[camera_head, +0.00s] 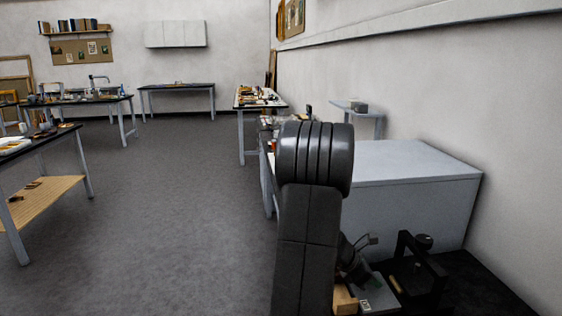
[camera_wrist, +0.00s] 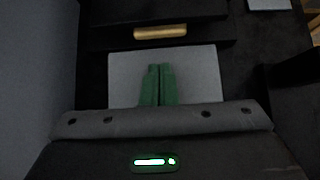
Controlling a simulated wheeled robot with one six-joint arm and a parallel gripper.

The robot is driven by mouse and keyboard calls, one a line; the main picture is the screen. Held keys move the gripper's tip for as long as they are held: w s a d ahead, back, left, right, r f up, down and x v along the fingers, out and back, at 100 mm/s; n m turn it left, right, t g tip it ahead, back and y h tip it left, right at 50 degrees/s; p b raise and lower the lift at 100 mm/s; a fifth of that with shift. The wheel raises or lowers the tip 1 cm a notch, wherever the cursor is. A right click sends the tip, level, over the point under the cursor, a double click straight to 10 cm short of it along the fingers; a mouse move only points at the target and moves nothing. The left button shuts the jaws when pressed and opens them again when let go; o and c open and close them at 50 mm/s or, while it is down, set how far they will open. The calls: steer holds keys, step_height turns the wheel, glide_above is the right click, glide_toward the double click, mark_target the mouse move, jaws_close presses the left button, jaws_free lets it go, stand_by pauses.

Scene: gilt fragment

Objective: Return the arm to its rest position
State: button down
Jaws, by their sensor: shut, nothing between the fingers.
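My arm (camera_head: 310,220) stands up in the right half of the head view, with a thick dark ribbed joint at its top. My gripper's two green fingers (camera_wrist: 159,84) show in the wrist view, side by side and shut with nothing between them. In that view they lie in front of a pale grey flat surface (camera_wrist: 205,72) below a wooden-coloured bar (camera_wrist: 160,33). In the head view I cannot make out the gripper's fingers.
A large pale grey cabinet (camera_head: 412,190) stands right of my arm, against the wall. A cluttered table (camera_head: 248,105) is behind it. Workbenches (camera_head: 62,133) stand at the left. The grey floor (camera_head: 165,210) between is clear.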

steer(key=w+v, duration=0.1)
steer(key=v, duration=0.9)
glide_toward(394, 286)
step_height(394, 286, down, 4)
steer(key=shift+a+r, duration=0.15)
steer(key=d, duration=0.4)
steer(key=shift+w+d+f, duration=0.15)
steer(key=shift+w+f, duration=0.1)
steer(key=shift+w, duration=0.05)
steer(key=a, duration=0.5)
steer(key=s+a+p, duration=0.1)
steer(key=a, duration=0.3)
steer(key=a+p, duration=0.1)
steer(key=a, duration=0.4)
steer(key=shift+s+a+f, duration=0.1)
steer(key=shift+s+a, duration=0.2)
steer(key=s+a+r+m, duration=0.1)
steer(key=a+r+m, duration=0.2)
steer(key=a+r, duration=0.3)
steer(key=shift+r+m+g+y, duration=0.3)
steer(key=shift+r+g, duration=0.1)
steer(key=shift+r, duration=0.3)
